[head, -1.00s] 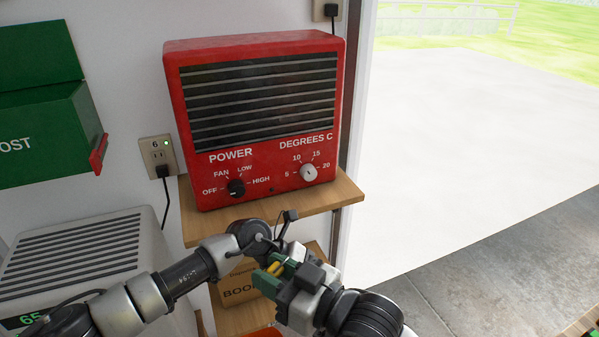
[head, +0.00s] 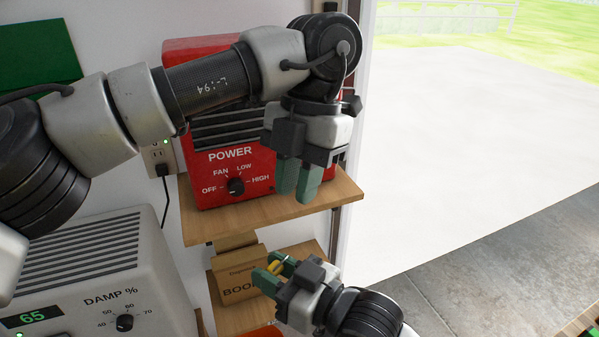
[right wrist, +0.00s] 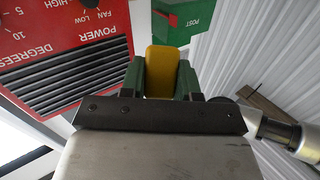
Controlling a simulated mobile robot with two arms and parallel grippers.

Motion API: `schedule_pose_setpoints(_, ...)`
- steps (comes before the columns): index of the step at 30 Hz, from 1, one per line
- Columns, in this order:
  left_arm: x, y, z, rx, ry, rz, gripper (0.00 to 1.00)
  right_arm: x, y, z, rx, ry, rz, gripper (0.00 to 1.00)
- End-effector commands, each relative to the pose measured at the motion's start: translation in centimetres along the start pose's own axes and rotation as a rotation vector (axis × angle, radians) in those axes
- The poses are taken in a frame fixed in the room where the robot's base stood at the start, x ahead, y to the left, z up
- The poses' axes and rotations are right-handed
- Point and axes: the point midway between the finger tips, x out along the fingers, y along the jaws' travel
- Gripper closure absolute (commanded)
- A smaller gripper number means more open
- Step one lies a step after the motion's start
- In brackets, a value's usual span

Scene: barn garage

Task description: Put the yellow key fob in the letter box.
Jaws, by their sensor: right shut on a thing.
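The yellow key fob (head: 277,266) is between the green fingers of my right gripper (head: 270,272), low in the middle of the head view. The right wrist view shows the fob (right wrist: 163,70) upright between both fingers. My left gripper (head: 298,182) hangs empty in front of the red heater, fingers pointing down and close together; whether they touch is unclear. The green letter box (head: 36,52) is on the wall at upper left, its lower part hidden behind my left arm. The right wrist view shows its POST front (right wrist: 190,22).
The red heater (head: 222,178) stands on a wooden shelf (head: 215,226). A cardboard box (head: 238,290) sits on a lower shelf. A grey damp meter unit (head: 140,270) stands at lower left. An open doorway with pale floor (head: 470,130) is at right.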

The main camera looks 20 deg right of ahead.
Motion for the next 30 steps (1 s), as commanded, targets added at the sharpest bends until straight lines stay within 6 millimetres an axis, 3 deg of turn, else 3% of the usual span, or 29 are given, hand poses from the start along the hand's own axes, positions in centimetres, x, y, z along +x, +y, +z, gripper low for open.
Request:
schedule_pose_setpoints(15, 9.1, 0.0, 0.0, 0.001, 0.0, -0.003, 0.8, 0.0, 0.0, 0.0, 0.0, 0.0, 0.0, 0.95)
schedule_pose_setpoints(21, 10.7, 0.0, 0.0, 0.001, -0.001, -0.004, 0.8, 0.0, 0.0, 0.0, 0.0, 0.0, 0.0, 0.95)
schedule_pose_setpoints(30, 10.9, 0.0, 0.1, 0.001, -0.002, -0.004, 0.8, 0.0, 0.0, 0.0, 0.0, 0.0, 0.0, 0.95)
